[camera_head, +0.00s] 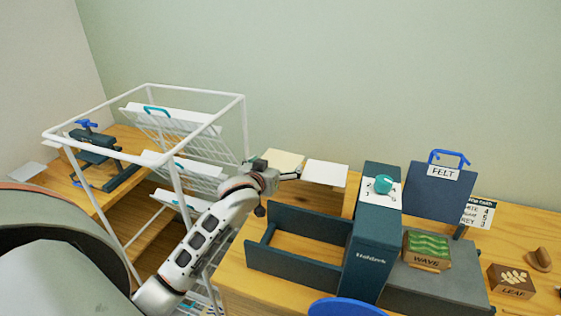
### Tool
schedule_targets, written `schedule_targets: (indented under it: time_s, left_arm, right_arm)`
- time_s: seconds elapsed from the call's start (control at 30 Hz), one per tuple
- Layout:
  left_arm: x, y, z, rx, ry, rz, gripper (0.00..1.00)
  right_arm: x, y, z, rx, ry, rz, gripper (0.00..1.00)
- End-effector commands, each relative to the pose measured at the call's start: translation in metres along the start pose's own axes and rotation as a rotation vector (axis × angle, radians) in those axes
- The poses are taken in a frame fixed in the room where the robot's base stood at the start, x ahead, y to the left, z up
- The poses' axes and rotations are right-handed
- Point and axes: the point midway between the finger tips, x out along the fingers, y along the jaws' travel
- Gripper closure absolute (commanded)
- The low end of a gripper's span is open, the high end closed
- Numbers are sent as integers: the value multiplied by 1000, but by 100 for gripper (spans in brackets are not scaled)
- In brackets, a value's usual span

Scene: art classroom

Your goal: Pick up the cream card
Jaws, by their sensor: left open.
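The cream card (286,158) shows at the back left of the wooden table, behind my left gripper, which hides part of its lower edge. A white card or sheet (326,173) is to its right, just beyond the fingertips. My left gripper (296,174) reaches in from the left, points right and is open. Its fingertips appear at the left edge of the white sheet; I cannot tell whether they touch it. My right gripper is not in view.
A dark blue open frame (292,260) and a tall dark box (373,235) with a teal knob (383,184) stand in front. WAVE (427,248) and LEAF (511,281) blocks and a FELT holder (440,192) are at right. A white wire rack (196,93) stands left.

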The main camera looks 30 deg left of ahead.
Motion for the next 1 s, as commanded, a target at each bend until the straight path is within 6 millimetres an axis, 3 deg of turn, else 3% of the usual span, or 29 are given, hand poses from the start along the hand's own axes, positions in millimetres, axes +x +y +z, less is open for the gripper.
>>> schedule_targets:
  time_s: [0.23, 0.43, 0.47, 0.5, 0.53, 1.0]
  left_arm:
    - [22, 0, -1, -1, 1, 1, 4]
    - [22, 0, 0, -1, 1, 1, 4]
    - [22, 0, 0, -1, 1, 1, 7]
    - [22, 0, 0, -1, 1, 1, 17]
    - [22, 0, 0, -1, 0, 0, 21]
    - [21, 0, -5, -1, 1, 0, 22]
  right_arm:
    - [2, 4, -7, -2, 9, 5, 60]
    - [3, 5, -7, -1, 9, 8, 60]
    - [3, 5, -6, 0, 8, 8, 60]
    - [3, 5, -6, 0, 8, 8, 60]
    - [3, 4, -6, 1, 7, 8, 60]
    - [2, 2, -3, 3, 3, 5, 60]
